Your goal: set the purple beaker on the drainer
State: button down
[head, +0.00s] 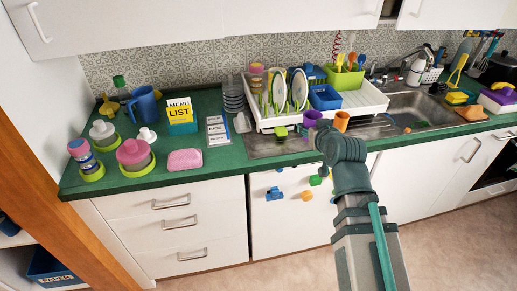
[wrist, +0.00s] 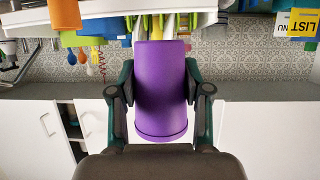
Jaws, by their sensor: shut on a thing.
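The purple beaker (head: 312,118) is held by my gripper (head: 320,134) in front of the drainer's near edge. In the wrist view, which looks upside down, the beaker (wrist: 160,95) fills the space between both fingers (wrist: 160,80), which press on its sides. It looks roughly upright. The drainer (head: 368,104) is a white tray behind the beaker. It holds green plate racks with white plates (head: 299,86), stacked cups, a blue tub (head: 325,97) and a green utensil caddy (head: 346,77). A bare white stretch shows at its right side.
An orange cup (head: 341,121) stands close right of the beaker, by the drainer's front edge; its exact support is unclear. The sink (head: 408,106) lies to the right. Glasses (head: 233,95) stand left of the drainer.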

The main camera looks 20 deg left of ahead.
aim_at(283, 134)
jog(key=shift+s+a+f, duration=0.25)
jog(key=shift+s+a, duration=0.05)
jog(key=shift+a, duration=0.15)
jog(key=w+a+f+p, duration=0.2)
jog(key=w+a+f, duration=0.2)
jog(key=w, duration=0.1)
jog(key=w+a+f+p, duration=0.1)
jog(key=w+a+f, duration=0.3)
jog(key=a+f, duration=0.1)
jog(key=shift+w+a+f+p, duration=0.1)
jog(key=shift+w+f+p, duration=0.1)
jog(key=shift+w+p, duration=0.15)
notch_tip(283, 134, down, 2)
jog(key=shift+w+a+f+p, duration=0.15)
jog(key=shift+f+p, duration=0.1)
jog(key=shift+p, duration=0.35)
jog(key=shift+f, duration=0.55)
jog(key=shift+y, duration=0.3)
jog(key=shift+f, duration=0.15)
jog(key=c, duration=0.5)
grip_release()
